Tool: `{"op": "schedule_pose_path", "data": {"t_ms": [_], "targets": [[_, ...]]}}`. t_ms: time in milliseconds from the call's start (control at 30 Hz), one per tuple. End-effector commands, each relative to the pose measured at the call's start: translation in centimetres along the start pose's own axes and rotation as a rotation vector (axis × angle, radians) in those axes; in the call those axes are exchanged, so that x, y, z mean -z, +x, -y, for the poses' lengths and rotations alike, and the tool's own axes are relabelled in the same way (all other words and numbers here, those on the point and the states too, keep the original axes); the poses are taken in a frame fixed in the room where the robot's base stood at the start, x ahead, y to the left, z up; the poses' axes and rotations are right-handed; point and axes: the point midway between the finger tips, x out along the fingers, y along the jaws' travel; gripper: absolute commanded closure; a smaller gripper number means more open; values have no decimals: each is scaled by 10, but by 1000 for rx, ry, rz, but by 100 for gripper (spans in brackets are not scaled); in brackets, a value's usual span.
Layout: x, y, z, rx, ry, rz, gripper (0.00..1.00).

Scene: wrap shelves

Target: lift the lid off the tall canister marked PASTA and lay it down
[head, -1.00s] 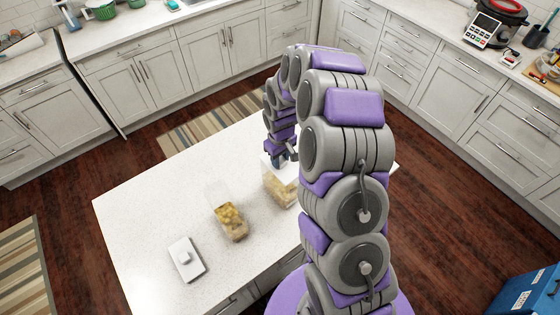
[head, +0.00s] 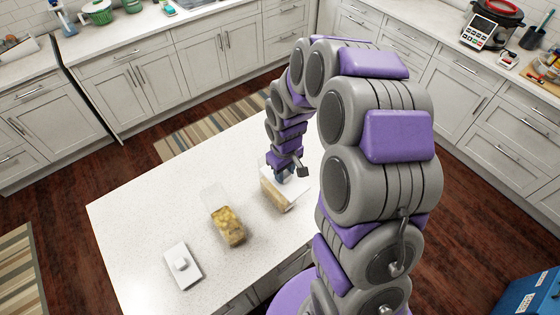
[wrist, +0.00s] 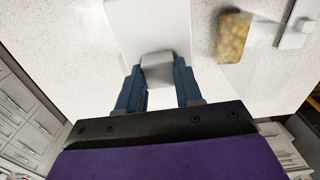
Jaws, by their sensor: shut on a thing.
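My gripper (head: 287,174) points down over a clear canister (head: 274,196) with pale yellow contents, at the right part of the white island. In the wrist view my gripper (wrist: 158,88) is shut on the grey-white knob (wrist: 158,68) of a white rectangular lid (wrist: 148,22). In the head view this lid (head: 296,187) shows beneath my fingers, at the canister; I cannot tell whether it rests on the rim or is just clear of it. No PASTA marking is readable.
A second clear canister (head: 229,228) with yellow contents stands open to the left. Another white lid with a knob (head: 184,267) lies flat on the island (head: 135,215) farther left. The island's left and far parts are clear.

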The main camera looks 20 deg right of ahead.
Motion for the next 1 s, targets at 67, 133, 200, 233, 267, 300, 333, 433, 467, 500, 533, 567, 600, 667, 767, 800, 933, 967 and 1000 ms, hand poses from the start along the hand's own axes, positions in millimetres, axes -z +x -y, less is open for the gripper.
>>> {"op": "schedule_pose_path", "data": {"t_ms": [67, 133, 200, 233, 267, 300, 333, 433, 467, 500, 533, 567, 600, 667, 767, 800, 933, 967, 1000], "targets": [[-16, -1, 8, 0, -1, 2, 97], [-27, -2, 13, 0, 0, 0, 97], [-38, -3, 18, 1, 0, 1, 97], [-42, -3, 20, 1, 1, -1, 97], [-46, -4, 22, 0, 1, -2, 97], [-50, -5, 24, 0, 1, -3, 97], [-54, -5, 26, 0, 1, -2, 97], [-64, -5, 31, 2, 0, 3, 97], [-66, -6, 32, 2, 0, 3, 97], [-69, -6, 33, 1, 0, 2, 97], [-70, -7, 34, 1, 0, 2, 97], [-72, -7, 34, 0, 0, 1, 97], [-73, -8, 35, 0, 0, 1, 97], [-74, -9, 36, 0, 0, 0, 97], [-76, -12, 36, 0, 0, -1, 97], [-76, -13, 36, -1, 0, -1, 97], [-76, -19, 36, 0, 0, -2, 97], [-76, -21, 36, 0, 0, -2, 97], [-76, -22, 36, 0, 0, -2, 97]]}}
